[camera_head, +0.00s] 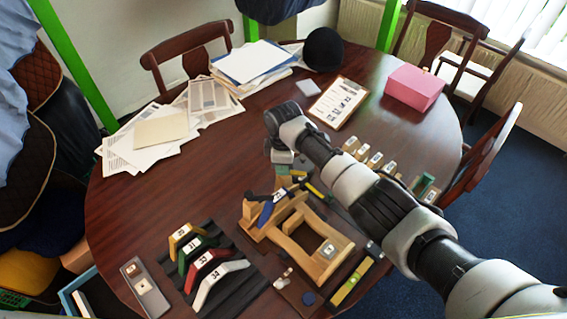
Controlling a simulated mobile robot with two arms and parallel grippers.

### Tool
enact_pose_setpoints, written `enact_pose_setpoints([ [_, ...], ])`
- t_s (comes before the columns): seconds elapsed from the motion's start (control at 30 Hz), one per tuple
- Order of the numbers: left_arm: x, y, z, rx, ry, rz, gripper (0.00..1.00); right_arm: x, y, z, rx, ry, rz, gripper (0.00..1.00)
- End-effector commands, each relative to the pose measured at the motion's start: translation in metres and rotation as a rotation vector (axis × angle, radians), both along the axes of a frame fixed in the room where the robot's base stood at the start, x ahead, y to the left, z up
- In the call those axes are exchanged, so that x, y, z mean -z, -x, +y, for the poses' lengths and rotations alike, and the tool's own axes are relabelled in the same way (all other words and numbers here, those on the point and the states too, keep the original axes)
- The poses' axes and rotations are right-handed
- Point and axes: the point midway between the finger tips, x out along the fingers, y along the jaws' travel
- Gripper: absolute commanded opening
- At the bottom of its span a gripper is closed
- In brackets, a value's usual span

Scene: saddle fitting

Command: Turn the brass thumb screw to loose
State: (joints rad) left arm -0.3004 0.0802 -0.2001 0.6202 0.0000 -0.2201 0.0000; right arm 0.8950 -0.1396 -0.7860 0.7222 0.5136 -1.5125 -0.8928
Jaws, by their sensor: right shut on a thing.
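A wooden saddle frame (297,240) stands on the table, with a blue bar marked by a white number tag (272,205) across its far left part. My right gripper (284,168) points down at the far end of this frame, close to a small green part. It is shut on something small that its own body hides. I cannot make out the brass thumb screw, which may be behind the gripper. My left gripper is not in view.
Numbered coloured arches (205,262) lie on a black ribbed mat left of the frame. A yellow level (354,284) lies at its right. Small tagged blocks (369,158) stand behind my right arm. Papers (205,100), a clipboard (338,101) and a pink box (414,88) lie farther back.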

Motion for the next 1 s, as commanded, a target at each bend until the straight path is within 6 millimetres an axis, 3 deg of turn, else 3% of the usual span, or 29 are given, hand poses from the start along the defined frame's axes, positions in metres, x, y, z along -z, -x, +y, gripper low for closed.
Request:
enact_pose_setpoints([
  [0.6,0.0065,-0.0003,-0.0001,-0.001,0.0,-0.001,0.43,-0.0016,-0.0015,0.0008,-0.557,-0.002,-0.007,0.03],
  [1.0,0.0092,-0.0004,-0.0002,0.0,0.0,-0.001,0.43,-0.002,-0.0014,0.0007,-0.753,-0.003,-0.005,0.03],
])
